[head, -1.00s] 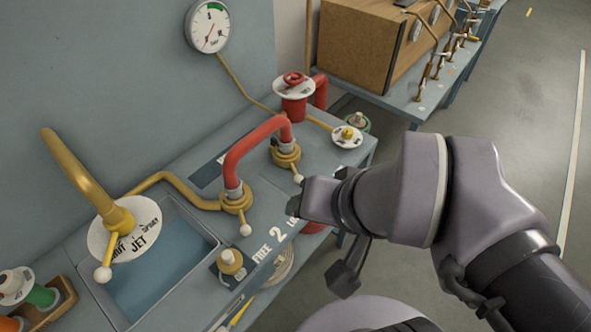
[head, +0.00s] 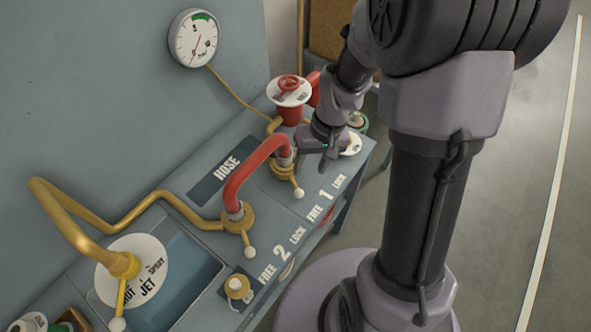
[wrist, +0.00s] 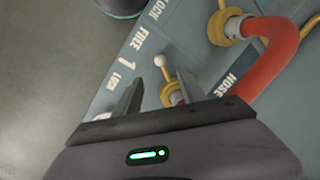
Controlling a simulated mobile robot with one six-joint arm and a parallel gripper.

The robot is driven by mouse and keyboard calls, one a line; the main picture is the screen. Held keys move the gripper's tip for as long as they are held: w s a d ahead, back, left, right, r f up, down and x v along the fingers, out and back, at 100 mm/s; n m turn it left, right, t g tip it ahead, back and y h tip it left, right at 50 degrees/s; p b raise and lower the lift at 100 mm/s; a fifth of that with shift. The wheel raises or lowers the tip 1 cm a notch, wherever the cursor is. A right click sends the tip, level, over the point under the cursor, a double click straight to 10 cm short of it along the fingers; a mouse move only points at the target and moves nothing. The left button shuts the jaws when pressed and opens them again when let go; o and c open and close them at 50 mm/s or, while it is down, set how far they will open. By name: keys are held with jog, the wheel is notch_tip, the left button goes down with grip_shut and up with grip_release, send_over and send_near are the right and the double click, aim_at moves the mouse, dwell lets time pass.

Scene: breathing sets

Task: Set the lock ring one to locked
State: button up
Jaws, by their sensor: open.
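Lock ring one is a brass ring (head: 282,170) at the far end of the red hose, with a white-knobbed lever (head: 298,193). The lever points to the front, nearer FREE than LOCK on its label (head: 327,200). My gripper (head: 316,155) is open at the right of the ring. In the wrist view, the white knob (wrist: 159,61) shows in the gap between my open fingers (wrist: 160,74), just beyond their tips. The ring is partly hidden behind a finger there. I cannot tell whether a finger touches the lever.
Lock ring two (head: 238,218) with its own lever stands nearer, at the other end of the red hose (head: 248,165). A red valve (head: 289,90) stands behind. A yellow pipe (head: 75,225) and basin lie left.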

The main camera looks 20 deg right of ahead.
aim_at(300, 191)
jog(key=f+b, duration=0.1)
jog(key=f, duration=0.3)
jog(key=a+f+b, duration=0.1)
jog(key=f, duration=0.3)
jog(key=a+f+b, duration=0.1)
jog(key=f+b, duration=0.1)
jog(key=f, duration=0.2)
jog(key=shift+w+a+f, duration=0.15)
jog(key=shift+a, duration=0.05)
grip_shut()
dwell(0.7)
